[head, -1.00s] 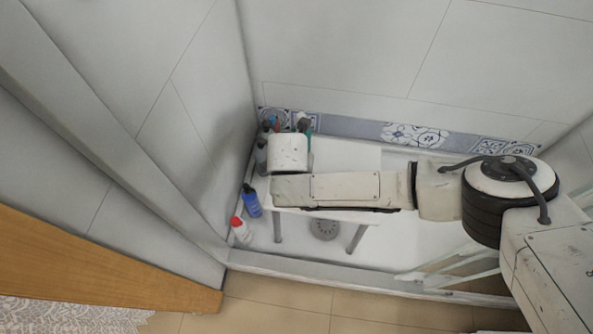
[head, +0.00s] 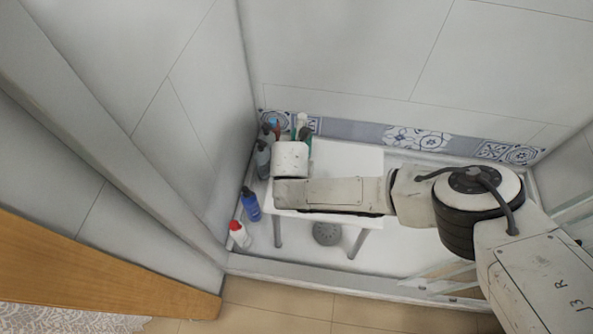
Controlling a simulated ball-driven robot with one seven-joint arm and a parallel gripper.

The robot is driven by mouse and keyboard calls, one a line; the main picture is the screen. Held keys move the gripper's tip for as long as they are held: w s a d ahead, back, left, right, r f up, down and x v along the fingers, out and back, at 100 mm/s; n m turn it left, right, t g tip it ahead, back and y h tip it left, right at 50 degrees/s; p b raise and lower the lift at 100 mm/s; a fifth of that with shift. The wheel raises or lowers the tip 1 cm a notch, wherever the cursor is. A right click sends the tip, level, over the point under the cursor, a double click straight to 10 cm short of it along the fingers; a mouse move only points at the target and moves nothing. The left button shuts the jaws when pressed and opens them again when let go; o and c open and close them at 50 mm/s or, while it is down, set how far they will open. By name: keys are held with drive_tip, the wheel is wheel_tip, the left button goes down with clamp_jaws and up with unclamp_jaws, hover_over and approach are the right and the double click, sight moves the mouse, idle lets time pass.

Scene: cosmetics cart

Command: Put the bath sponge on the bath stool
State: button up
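The bath stool (head: 345,158) is white with grey legs and stands upright in the shower tray, in the head view. My arm lies across the stool's front part. My wrist (head: 290,160) is over the stool's left end, close to a group of bottles. The fingers of my gripper are hidden behind the wrist and the bottles, so I cannot tell whether they are open or shut. The visible part of the stool's top is bare.
Several bottles (head: 263,160) stand in the corner left of the stool. A blue bottle (head: 250,206) and a white bottle with a red cap (head: 239,234) stand by the left wall. A raised shower edge (head: 330,280) runs in front.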

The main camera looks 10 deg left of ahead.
drive_tip(key=shift+f+b, duration=0.3)
drive_tip(key=shift+f, duration=0.25)
drive_tip(key=o, duration=1.1)
drive_tip(key=shift+o, duration=0.2)
drive_tip(key=shift+r, duration=0.3)
drive_tip(key=p+v, duration=0.4)
drive_tip(key=v, duration=0.8)
drive_tip(key=shift+r, duration=0.4)
